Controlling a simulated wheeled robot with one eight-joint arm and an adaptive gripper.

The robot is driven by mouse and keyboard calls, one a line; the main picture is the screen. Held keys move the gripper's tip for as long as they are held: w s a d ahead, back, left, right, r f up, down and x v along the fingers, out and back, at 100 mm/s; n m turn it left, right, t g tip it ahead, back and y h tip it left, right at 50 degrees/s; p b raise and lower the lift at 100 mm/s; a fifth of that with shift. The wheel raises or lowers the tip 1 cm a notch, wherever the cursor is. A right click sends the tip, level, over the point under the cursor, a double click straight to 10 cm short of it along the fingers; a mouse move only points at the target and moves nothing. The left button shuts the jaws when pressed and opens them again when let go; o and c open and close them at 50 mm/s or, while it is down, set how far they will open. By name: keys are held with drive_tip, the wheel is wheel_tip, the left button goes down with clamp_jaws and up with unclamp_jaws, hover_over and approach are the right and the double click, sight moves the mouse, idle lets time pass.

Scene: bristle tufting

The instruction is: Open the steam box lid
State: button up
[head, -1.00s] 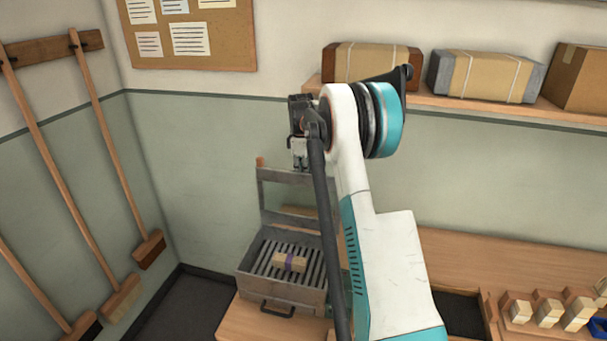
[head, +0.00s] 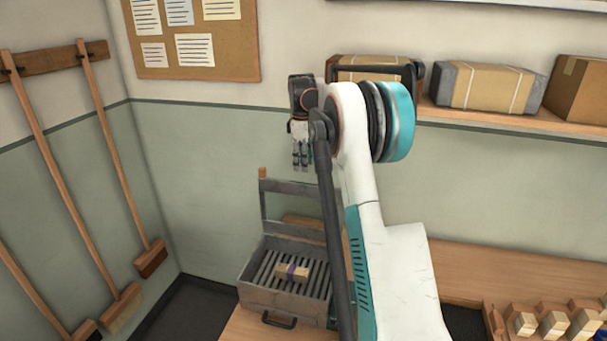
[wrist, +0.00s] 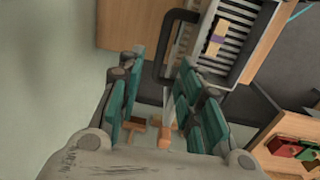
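The grey steam box (head: 285,301) stands on the wooden bench with its slatted grate exposed. Its lid (head: 292,188) is raised, a grey frame standing upright at the back of the box. A wooden block with a purple band (head: 291,272) lies on the grate; it also shows in the wrist view (wrist: 217,38). My gripper (head: 301,165) hangs above the lid's top edge, fingers pointing down, apparently clear of it. In the wrist view my gripper (wrist: 160,95) has its teal-padded fingers spread with nothing held. My arm hides the box's right side.
A shelf with wrapped parcels (head: 487,86) runs along the wall at right. Brooms (head: 112,160) hang at left. A rack of wooden blocks (head: 555,322) sits on the bench at lower right. Wall space left of the box is free.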

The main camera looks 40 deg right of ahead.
drive_tip(key=shift+a+r, duration=0.1)
drive_tip(key=shift+r, duration=1.45)
